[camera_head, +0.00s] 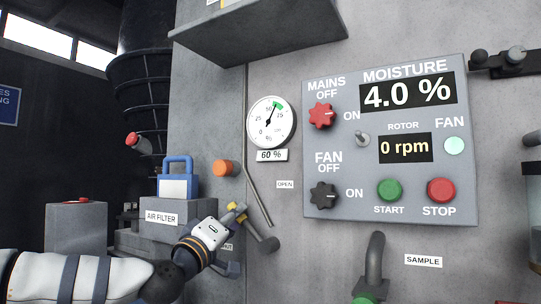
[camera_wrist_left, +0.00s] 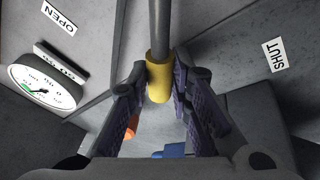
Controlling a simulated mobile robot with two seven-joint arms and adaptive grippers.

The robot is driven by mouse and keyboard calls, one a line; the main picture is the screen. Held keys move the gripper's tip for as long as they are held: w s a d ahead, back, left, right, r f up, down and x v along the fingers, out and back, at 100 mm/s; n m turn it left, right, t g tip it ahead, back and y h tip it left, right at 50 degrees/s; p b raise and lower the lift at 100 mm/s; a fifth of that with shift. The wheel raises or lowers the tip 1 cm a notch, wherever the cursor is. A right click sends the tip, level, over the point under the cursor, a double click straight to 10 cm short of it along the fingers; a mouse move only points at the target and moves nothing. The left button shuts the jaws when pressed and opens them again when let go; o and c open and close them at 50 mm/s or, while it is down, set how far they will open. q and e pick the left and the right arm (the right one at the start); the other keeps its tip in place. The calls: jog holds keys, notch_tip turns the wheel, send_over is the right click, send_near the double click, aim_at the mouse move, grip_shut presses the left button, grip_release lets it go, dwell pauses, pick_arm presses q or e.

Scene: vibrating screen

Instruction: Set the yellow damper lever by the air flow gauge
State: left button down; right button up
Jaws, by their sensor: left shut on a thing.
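The yellow damper lever is a grey bar with a yellow end (camera_head: 240,207), low on the grey machine wall. My left gripper (camera_head: 236,214) is shut on the yellow end, which also shows between both fingers in the left wrist view (camera_wrist_left: 158,80). The lever slants down to the right from the grip. The white, round air flow gauge (camera_head: 271,123) is above it, with a "60 %" plate (camera_head: 272,155) beneath. Its needle points up and slightly right, close to the green mark. In the wrist view the gauge (camera_wrist_left: 42,90) is at left. My right gripper is out of view.
An OPEN label (camera_head: 285,184) is right of the lever; a SHUT label (camera_wrist_left: 274,54) shows in the wrist view. The control panel (camera_head: 462,205) reads moisture 4.0 % and rotor 0 rpm. A blue padlock (camera_head: 177,178) and orange knob (camera_head: 223,168) are near my left arm.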

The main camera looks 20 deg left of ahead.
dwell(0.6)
pick_arm(q)
jog(key=c, duration=1.8)
grip_release()
jog(key=shift+s, duration=0.1)
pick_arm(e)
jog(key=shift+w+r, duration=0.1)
pick_arm(q)
jog(key=s+p, duration=0.1)
jog(key=s, duration=0.4)
jog(key=shift+s+a+p, duration=0.2)
jog(key=shift+s+p, duration=0.2)
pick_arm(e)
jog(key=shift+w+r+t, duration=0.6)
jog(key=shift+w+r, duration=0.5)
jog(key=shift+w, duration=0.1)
